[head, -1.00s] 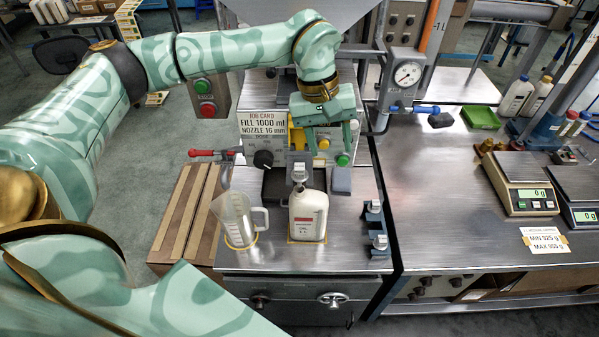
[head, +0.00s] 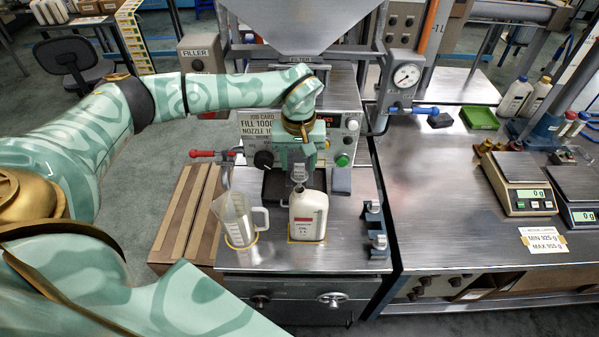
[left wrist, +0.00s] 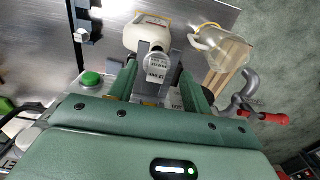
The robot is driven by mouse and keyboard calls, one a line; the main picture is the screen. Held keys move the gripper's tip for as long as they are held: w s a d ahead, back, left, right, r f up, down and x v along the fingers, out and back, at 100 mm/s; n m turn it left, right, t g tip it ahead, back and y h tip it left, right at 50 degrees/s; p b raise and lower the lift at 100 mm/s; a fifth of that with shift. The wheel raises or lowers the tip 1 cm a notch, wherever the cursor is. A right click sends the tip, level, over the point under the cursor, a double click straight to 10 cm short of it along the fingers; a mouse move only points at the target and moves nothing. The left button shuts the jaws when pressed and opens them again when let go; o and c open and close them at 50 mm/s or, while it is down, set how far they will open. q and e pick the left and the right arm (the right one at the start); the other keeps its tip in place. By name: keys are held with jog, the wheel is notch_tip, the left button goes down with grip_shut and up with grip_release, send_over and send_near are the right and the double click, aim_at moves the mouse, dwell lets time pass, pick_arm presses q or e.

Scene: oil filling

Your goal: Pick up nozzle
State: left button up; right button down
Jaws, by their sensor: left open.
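The nozzle (head: 298,173) is a small grey metal part on the front of the filling machine, just above and behind the white bottle (head: 307,217). In the left wrist view, the nozzle (left wrist: 167,62) carries a small white label, with the bottle (left wrist: 147,32) beyond it. My left gripper (head: 297,160) is open and points down at the nozzle. In the left wrist view, its two green fingers (left wrist: 158,88) are on either side of the labelled part; I cannot tell whether they touch it. My right gripper is in neither view.
A clear measuring jug (head: 237,220) stands left of the bottle. A red-handled lever (head: 203,153) sticks out at left. Two small metal holders (head: 374,208) stand on the right of the bench. Scales (head: 524,184) are on the right table, whose middle is clear.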

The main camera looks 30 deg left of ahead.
aim_at(299, 171)
pick_arm(q)
notch_tip(299, 171, down, 3)
jog(key=shift+w+f, duration=0.1)
jog(key=shift+f, duration=0.05)
grip_shut()
jog(key=shift+r, duration=0.5)
notch_tip(299, 171, up, 2)
jog(key=shift+d+r+b, duration=0.1)
jog(key=shift+r+b, duration=0.15)
jog(key=shift+b, duration=0.1)
jog(key=s+d+r+b, duration=0.2)
jog(key=s+d+r, duration=0.7)
jog(key=d, duration=0.1)
jog(key=shift+d+r, duration=0.3)
